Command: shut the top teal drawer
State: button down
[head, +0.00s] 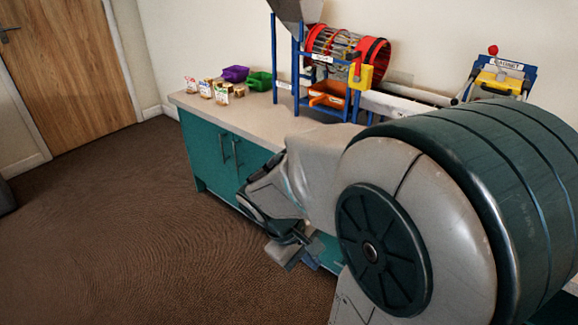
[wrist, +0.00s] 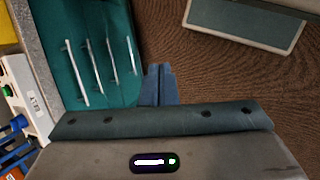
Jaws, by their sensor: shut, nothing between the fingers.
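The teal drawer fronts (wrist: 108,88) show at the upper left of the wrist view, with several pale bar handles in a row. The handle nearest the worktop edge, the top drawer's handle (wrist: 74,73), is the leftmost. How far the top drawer stands out is not clear from this angle. My gripper (wrist: 158,72) is shut and empty, its blue-grey fingers to the right of the fronts in the wrist view. In the head view my arm hides most of the drawers; only a bit of teal shows beside the gripper.
The beige worktop (head: 250,118) carries small packets (head: 206,89), a purple bin (head: 235,73), a green bin (head: 259,81) and a blue-framed machine with a red drum (head: 374,58). Teal cupboard doors (head: 209,152) are shut. Brown carpet (head: 120,230) is clear at left.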

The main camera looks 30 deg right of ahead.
jog(key=w+d+f+n+g+h+b, duration=0.25)
jog(key=d+f+n+h, duration=0.3)
jog(key=d, duration=0.35)
jog(key=w+d+f+n+t+h+b, duration=0.2)
jog(key=w+d+f+n+t+h, duration=0.1)
jog(key=w+n+t, duration=0.35)
jog(key=w+d+f+n+t+h+b, duration=0.25)
jog(key=w+f+n+t+h, duration=0.2)
jog(key=w+n, duration=0.3)
jog(key=w+d+y+b, duration=0.1)
jog(key=w+d+b, duration=0.2)
jog(key=d, duration=0.9)
jog(key=w+r, duration=0.1)
jog(key=w, duration=0.1)
jog(key=shift+w+d+b, duration=0.15)
jog(key=shift+w+b, duration=0.2)
jog(key=shift+b, duration=0.05)
